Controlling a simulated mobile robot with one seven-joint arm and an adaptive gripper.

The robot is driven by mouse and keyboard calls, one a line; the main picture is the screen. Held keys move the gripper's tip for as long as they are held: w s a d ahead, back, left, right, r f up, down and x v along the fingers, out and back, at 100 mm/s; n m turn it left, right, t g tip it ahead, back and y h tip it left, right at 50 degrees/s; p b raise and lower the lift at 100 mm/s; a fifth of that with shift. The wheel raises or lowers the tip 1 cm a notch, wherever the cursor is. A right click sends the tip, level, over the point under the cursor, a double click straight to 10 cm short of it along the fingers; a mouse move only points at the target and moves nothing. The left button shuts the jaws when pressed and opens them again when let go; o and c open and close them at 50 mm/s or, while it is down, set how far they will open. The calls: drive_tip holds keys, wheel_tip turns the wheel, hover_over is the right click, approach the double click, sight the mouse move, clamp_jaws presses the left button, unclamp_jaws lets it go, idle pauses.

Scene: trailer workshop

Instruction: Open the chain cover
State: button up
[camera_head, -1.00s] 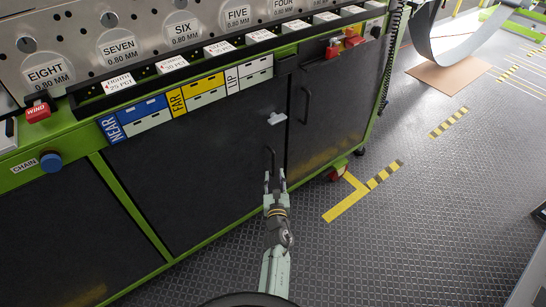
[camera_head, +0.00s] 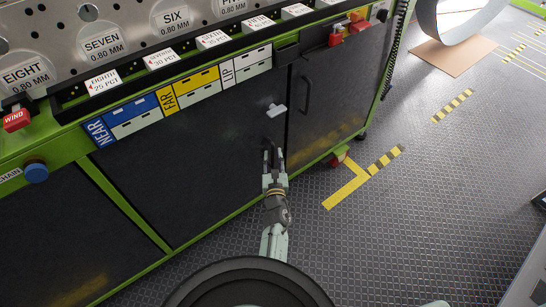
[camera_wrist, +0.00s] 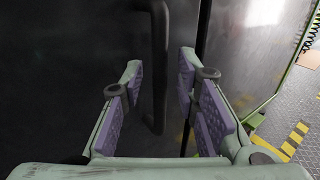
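The machine's front has dark cover panels in a green frame. The left dark door (camera_head: 190,170) carries a black vertical bar handle near its right edge; no label on it reads as chain cover. In the wrist view this handle (camera_wrist: 159,70) stands between my gripper's two purple-padded fingers. My gripper (camera_head: 272,157) is open, in front of the door, with gaps on both sides of the handle in the wrist view. In the head view the fingers partly hide the handle. A white latch-like piece (camera_head: 276,110) sits on the door above it.
A second dark door (camera_head: 335,95) with its own handle (camera_head: 306,98) adjoins on the right. A blue knob (camera_head: 36,172) beside a CHAIN label is at far left, below a red WIND tag (camera_head: 16,119). The patterned floor (camera_head: 420,220) to the right is clear, with yellow markings.

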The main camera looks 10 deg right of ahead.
clamp_jaws()
idle(0.6)
